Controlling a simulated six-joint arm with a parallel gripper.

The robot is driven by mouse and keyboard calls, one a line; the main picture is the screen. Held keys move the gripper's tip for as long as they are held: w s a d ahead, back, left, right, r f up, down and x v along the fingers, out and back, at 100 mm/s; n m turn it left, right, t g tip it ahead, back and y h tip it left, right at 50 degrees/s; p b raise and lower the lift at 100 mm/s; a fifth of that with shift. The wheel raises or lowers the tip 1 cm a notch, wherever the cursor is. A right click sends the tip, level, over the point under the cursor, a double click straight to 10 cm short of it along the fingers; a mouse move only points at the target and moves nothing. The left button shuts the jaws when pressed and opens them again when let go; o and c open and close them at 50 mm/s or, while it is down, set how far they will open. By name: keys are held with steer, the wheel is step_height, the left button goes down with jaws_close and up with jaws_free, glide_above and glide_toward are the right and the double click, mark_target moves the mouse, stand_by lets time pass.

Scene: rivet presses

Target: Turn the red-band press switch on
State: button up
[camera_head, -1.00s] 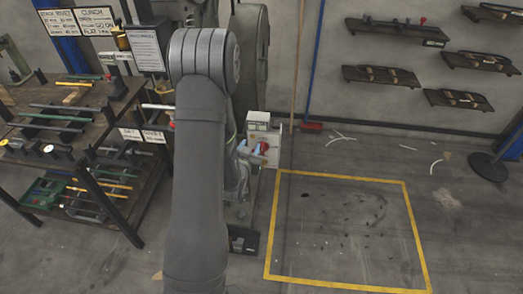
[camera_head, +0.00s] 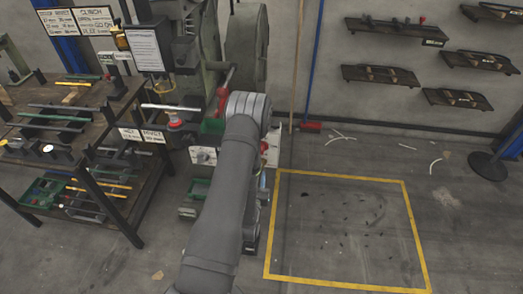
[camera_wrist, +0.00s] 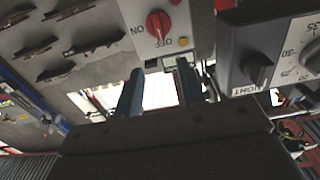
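In the wrist view a red rotary switch knob (camera_wrist: 158,25) sits on a pale switch box (camera_wrist: 185,18), with ON lettered to its left and OFF below it. Which way the knob points is not clear. My gripper (camera_wrist: 160,68) is open and empty, with its two dark fingers apart just below the switch box; I see no contact with the knob. In the head view my arm hides the gripper, and only an edge of a pale box (camera_head: 273,148) shows to the right of the arm. I cannot make out a red band.
A grey box with a black knob (camera_wrist: 258,68) and a numbered dial stands right of my fingers. In the head view a press with a red lever (camera_head: 223,92) stands left of my arm, beside a tool rack (camera_head: 118,205). The yellow-outlined floor area (camera_head: 345,290) is clear of large objects.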

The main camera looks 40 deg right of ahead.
steer(key=x, duration=1.4)
steer(key=shift+w+d, duration=0.2)
jaws_close()
